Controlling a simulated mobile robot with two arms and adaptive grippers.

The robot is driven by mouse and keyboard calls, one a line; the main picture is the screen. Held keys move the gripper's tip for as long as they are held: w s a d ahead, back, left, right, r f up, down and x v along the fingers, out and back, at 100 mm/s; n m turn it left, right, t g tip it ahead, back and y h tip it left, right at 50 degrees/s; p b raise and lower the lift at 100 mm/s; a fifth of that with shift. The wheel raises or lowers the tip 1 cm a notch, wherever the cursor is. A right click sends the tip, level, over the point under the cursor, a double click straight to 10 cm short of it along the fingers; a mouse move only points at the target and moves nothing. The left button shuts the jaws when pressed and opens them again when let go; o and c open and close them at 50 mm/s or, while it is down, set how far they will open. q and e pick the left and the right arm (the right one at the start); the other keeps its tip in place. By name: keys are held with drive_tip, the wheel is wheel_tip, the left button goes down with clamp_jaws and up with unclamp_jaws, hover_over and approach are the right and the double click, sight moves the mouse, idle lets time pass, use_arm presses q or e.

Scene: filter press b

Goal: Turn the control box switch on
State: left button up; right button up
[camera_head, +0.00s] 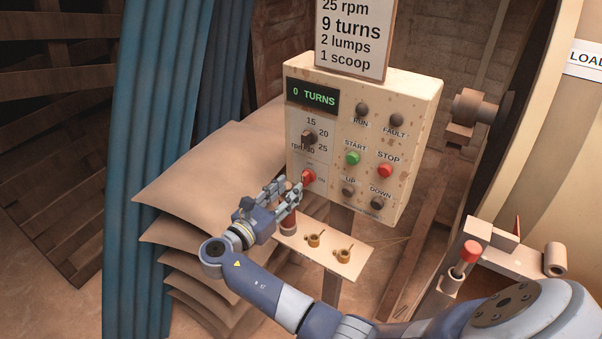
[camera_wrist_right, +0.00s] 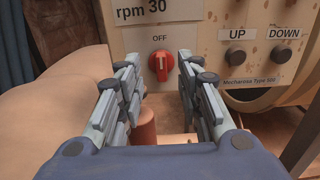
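The beige control box (camera_head: 402,90) stands on a post, its panel facing me. The red rotary switch (camera_head: 308,178) is at its lower left. My right gripper (camera_head: 283,191) is just in front of and left of the switch in the head view. In the wrist view its fingers (camera_wrist_right: 164,82) are apart and empty, one on each side below the switch. My left gripper is not in view.
Below the panel a small shelf (camera_head: 325,247) holds two brass scoops or cups and a reddish cylinder. Green START (camera_head: 352,158), red STOP (camera_head: 385,170), UP and DOWN buttons are right of the switch. Stacked sacks (camera_head: 205,180) lie left. The display (camera_head: 312,96) reads 0 TURNS.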

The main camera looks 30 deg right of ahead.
sight(303, 176)
drive_tip(key=p+x, duration=0.1)
drive_tip(key=x, duration=0.4)
drive_tip(key=shift+d+r, duration=0.15)
drive_tip(key=shift+d, duration=0.3)
drive_tip(key=shift+w+d+p, duration=0.3)
drive_tip(key=shift+d+p, duration=0.05)
drive_tip(key=shift+d, duration=0.05)
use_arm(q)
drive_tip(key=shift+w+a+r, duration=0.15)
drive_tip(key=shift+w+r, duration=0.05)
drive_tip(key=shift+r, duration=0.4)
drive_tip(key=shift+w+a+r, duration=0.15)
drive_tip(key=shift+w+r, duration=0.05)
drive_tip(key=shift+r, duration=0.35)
use_arm(e)
clamp_jaws()
